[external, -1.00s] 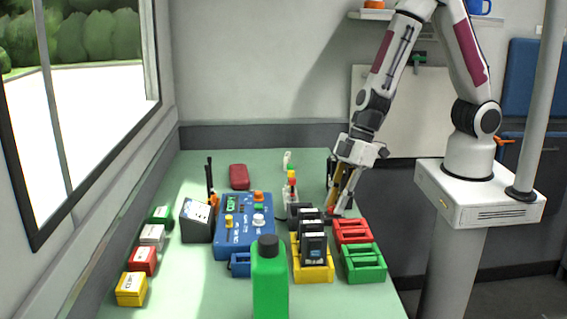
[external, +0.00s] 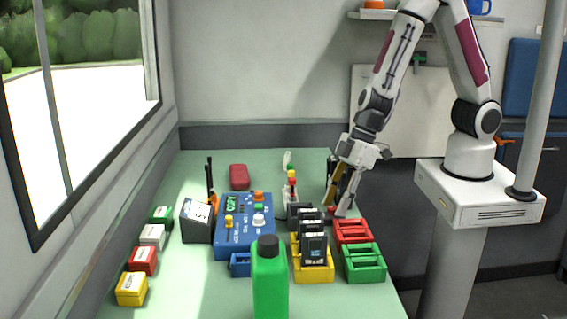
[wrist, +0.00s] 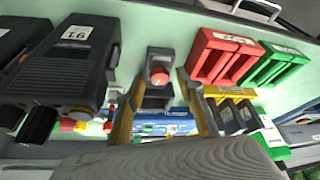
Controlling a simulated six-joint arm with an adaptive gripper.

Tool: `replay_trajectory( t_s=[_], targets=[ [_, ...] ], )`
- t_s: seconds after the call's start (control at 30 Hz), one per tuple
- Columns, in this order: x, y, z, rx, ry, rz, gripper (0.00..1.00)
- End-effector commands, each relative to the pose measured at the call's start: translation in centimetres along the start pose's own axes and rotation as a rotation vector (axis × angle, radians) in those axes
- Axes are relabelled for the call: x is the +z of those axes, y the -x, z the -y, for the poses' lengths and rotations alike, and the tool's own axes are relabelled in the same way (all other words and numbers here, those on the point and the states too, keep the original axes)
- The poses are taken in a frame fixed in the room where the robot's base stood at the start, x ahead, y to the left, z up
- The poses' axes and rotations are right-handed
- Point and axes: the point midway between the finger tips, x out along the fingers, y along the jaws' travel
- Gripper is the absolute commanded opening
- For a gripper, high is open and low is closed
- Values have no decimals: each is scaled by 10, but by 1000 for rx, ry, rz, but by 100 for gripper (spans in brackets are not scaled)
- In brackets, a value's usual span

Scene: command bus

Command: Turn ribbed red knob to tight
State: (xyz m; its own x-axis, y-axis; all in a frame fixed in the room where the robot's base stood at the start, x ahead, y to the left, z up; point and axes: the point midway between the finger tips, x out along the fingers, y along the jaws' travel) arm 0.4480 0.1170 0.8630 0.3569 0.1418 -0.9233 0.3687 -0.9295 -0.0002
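A red knob (wrist: 160,75) sits on a dark grey block (wrist: 158,98) in the middle of the wrist view. A small part of the knob (external: 330,210) shows low beside my fingers in the external view. My gripper (wrist: 161,80) is open, with one yellowish finger on each side of the knob and block. Gaps show between the fingers and the knob, so I see no grip on it. In the external view my gripper (external: 337,207) points down at the right side of the green table. The knob's ribs and any tight marking are too small to read.
Black radios stand in a yellow rack (external: 314,275) close by. A red rack (external: 352,232) and a green rack (external: 364,263) lie to the right. A blue control box (external: 231,240) is to the left, and a green bottle (external: 270,285) stands in front.

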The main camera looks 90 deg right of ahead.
Motion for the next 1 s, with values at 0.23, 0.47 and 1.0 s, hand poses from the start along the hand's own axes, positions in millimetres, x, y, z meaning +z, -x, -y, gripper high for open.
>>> replay_trajectory(
  t_s=[0.23, 0.47, 1.0],
  targets=[
    [1, 0, 0, 0, 1, 2, 37],
    [1, 0, 0, -6, 15, 1, 37],
    [0, -1, -2, -52, 128, -1, 37]
  ],
)
